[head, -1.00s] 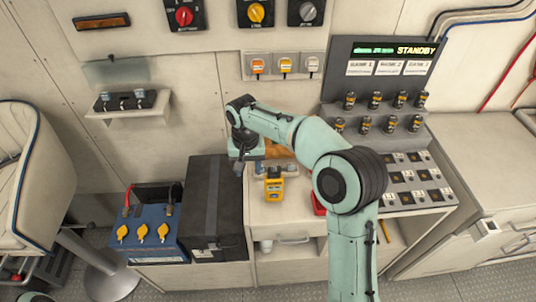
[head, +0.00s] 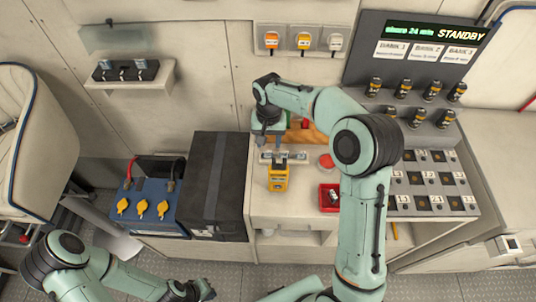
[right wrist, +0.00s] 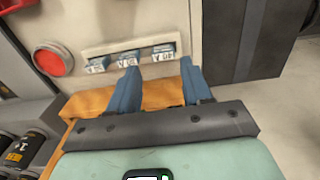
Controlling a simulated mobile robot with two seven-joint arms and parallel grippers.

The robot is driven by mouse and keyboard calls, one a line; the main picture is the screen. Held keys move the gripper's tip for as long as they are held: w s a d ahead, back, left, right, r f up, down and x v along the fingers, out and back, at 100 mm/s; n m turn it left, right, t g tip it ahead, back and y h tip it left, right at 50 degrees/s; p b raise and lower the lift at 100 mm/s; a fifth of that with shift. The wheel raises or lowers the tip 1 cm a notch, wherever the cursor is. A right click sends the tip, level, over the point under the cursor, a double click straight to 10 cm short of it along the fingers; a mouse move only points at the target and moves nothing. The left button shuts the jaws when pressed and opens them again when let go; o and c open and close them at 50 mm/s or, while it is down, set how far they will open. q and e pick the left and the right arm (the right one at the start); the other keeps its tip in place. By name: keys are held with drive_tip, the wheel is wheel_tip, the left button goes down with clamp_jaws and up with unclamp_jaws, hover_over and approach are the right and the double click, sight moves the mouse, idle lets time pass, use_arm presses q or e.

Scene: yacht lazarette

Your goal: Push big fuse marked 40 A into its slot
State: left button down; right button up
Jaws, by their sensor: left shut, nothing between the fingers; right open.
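In the right wrist view a pale holder (right wrist: 100,52) carries a row of fuses with white labels. The right-hand one is the fuse marked 40 A (right wrist: 164,52). My right gripper (right wrist: 156,62) is open, its two blue fingers pointing toward the holder, with the 40 A fuse near the gap between them; I cannot tell whether they touch it. In the head view the holder (head: 297,158) lies on the counter, just beyond a yellow meter, and my right gripper (head: 269,146) is above its left end. My left gripper (head: 203,292) is shut and empty, low over the floor. I cannot tell which slot belongs to the fuse.
A yellow meter (head: 278,179), a red tray (head: 329,198) and a red round object (head: 326,160) share the counter. A dark box (head: 217,180) and blue battery (head: 150,205) stand left. A sloped panel (head: 405,205) with several numbered black units is right.

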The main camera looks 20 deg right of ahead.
sight(268, 151)
drive_tip(key=f, duration=0.4)
drive_tip(key=w+f, duration=0.1)
drive_tip(key=f, duration=0.1)
drive_tip(key=shift+w+f, duration=0.1)
drive_tip(key=shift+f, duration=0.3)
drive_tip(key=c, duration=0.8)
